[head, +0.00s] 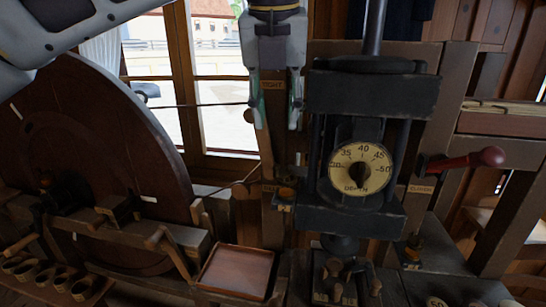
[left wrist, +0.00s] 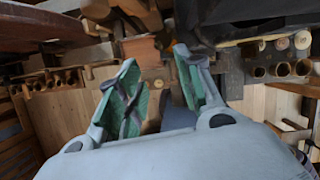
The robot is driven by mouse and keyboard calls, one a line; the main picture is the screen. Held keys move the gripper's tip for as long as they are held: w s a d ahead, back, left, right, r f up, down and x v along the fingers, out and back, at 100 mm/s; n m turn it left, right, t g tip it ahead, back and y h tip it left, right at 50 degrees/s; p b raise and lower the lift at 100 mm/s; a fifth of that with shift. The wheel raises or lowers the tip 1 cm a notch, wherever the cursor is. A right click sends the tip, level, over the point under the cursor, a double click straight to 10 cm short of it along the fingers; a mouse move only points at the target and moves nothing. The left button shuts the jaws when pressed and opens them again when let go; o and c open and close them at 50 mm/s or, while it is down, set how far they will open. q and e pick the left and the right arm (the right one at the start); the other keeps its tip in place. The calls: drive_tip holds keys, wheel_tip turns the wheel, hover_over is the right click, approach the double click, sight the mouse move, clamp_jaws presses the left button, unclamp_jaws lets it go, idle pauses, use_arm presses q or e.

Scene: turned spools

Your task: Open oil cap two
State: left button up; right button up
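My left gripper (head: 277,118) hangs fingers-down in front of a wooden post, left of the black press. Its green-padded fingers are apart with nothing between them; they also show apart in the left wrist view (left wrist: 156,62). A small orange-brown cup (head: 287,193) on a dark bracket sits on the post below the gripper, clear of the fingers. A second small amber fitting (head: 413,252) stands low at the right of the press. I cannot read a number on either, nor tell which is oil cap two or whether a lid is shut. My right gripper is out of view.
The black press with its depth dial (head: 361,168) stands close on the right, with a red-handled lever (head: 480,159) beyond. A large wooden wheel (head: 95,150) fills the left. A wooden tray (head: 235,272) and several spools (head: 45,278) lie low in front.

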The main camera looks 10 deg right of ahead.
sight(276, 165)
use_arm(q)
drive_tip(key=p+x, duration=0.1)
drive_tip(key=x, duration=1)
drive_tip(key=shift+w+f, duration=0.3)
drive_tip(key=shift+f, duration=0.05)
drive_tip(key=shift+w+f+p, duration=0.2)
drive_tip(key=shift+f+p, duration=0.15)
drive_tip(key=shift+f, duration=0.25)
drive_tip(key=shift+w+f, duration=0.1)
drive_tip(key=shift+f, duration=0.1)
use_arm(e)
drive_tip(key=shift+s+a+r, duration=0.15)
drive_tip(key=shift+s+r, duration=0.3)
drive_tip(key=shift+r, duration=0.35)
use_arm(q)
drive_tip(key=c, duration=0.7)
clamp_jaws()
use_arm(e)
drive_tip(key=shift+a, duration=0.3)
